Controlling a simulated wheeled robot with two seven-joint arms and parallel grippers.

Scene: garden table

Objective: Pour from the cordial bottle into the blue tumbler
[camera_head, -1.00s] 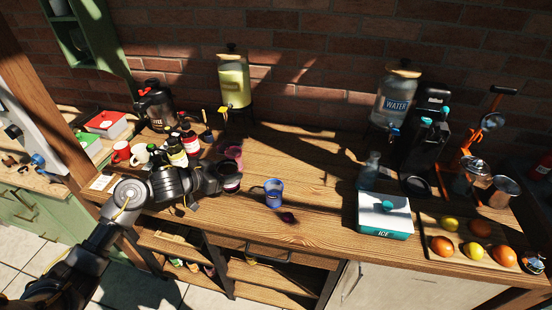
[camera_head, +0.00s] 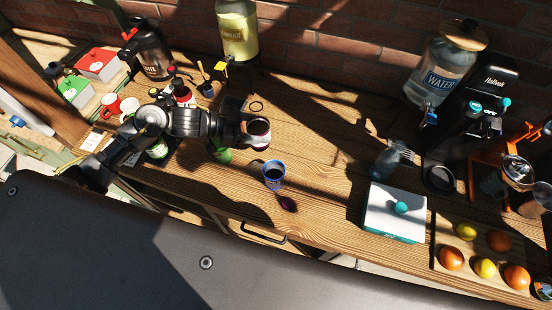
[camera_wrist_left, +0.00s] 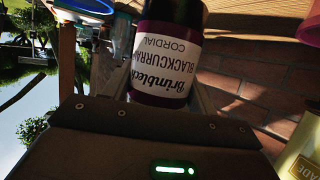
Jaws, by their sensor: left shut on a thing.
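My left gripper (camera_head: 243,129) is shut on the cordial bottle (camera_head: 258,132), a dark bottle with a white label. In the left wrist view the bottle (camera_wrist_left: 165,62) fills the space between the fingers, and its label reads blackcurrant cordial, upside down in the picture. The bottle is off the table, above and slightly left of the blue tumbler (camera_head: 273,176) in the head view. The tumbler stands upright on the table, dark inside; I cannot tell how full it is. The bottle's mouth is not clearly visible. My right gripper is not in view.
Bottles and mugs (camera_head: 110,105) crowd the left. The yellow drink dispenser (camera_head: 238,32) is behind. Bare wood (camera_head: 325,160) lies right of the tumbler.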

